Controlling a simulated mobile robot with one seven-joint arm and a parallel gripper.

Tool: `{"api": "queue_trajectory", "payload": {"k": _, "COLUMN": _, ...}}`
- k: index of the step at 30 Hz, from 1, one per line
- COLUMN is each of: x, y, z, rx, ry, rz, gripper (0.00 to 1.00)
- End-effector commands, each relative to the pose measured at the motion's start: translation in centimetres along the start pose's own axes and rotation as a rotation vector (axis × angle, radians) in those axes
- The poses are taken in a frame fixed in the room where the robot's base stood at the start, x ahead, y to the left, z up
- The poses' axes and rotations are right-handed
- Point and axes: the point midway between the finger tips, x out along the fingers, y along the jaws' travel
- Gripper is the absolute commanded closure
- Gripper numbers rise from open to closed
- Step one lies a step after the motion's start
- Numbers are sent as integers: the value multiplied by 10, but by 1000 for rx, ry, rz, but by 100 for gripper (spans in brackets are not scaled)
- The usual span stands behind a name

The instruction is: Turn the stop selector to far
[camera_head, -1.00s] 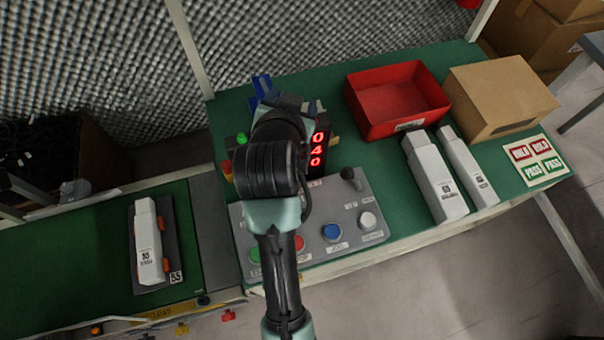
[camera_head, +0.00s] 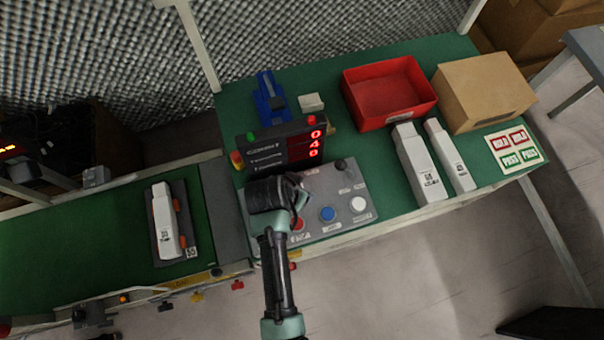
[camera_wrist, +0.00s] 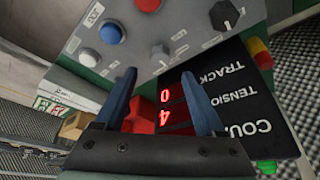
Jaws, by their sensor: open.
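A grey control panel (camera_head: 345,208) lies on the green bench. A round black knob (camera_wrist: 224,14) with marks around it shows at the top of the wrist view and looks like the stop selector; its setting and label are unreadable. A small grey-topped lever (camera_wrist: 160,52) stands nearer the fingers, and also shows as a dark lever (camera_head: 341,165) in the head view. My gripper (camera_wrist: 160,75) is open and empty above the panel, with the knob beyond and right of its fingertips. In the head view my wrist hides the panel's left part.
Behind the panel stands a counter display (camera_head: 280,148) with red digits. Red (camera_wrist: 148,4), blue (camera_head: 327,214) and white (camera_head: 358,204) buttons sit close by. A red bin (camera_head: 390,97), cardboard box (camera_head: 485,92) and white cartons (camera_head: 418,165) stand right. A blue device (camera_head: 270,97) stands behind.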

Motion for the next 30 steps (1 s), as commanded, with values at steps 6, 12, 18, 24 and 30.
{"api": "queue_trajectory", "payload": {"k": 6, "x": 40, "y": 0, "z": 0, "rx": -1, "ry": 0, "rz": 2, "gripper": 28}}
{"api": "queue_trajectory", "payload": {"k": 12, "x": 63, "y": 0, "z": 0, "rx": -1, "ry": 1, "rz": 0, "gripper": 28}}
{"api": "queue_trajectory", "payload": {"k": 18, "x": 72, "y": 0, "z": -1, "rx": 0, "ry": 1, "rz": -1, "gripper": 28}}
{"api": "queue_trajectory", "payload": {"k": 24, "x": 72, "y": 0, "z": -1, "rx": 0, "ry": 2, "rz": -1, "gripper": 28}}
{"api": "queue_trajectory", "payload": {"k": 30, "x": 72, "y": 0, "z": -1, "rx": -1, "ry": 2, "rz": -1, "gripper": 53}}
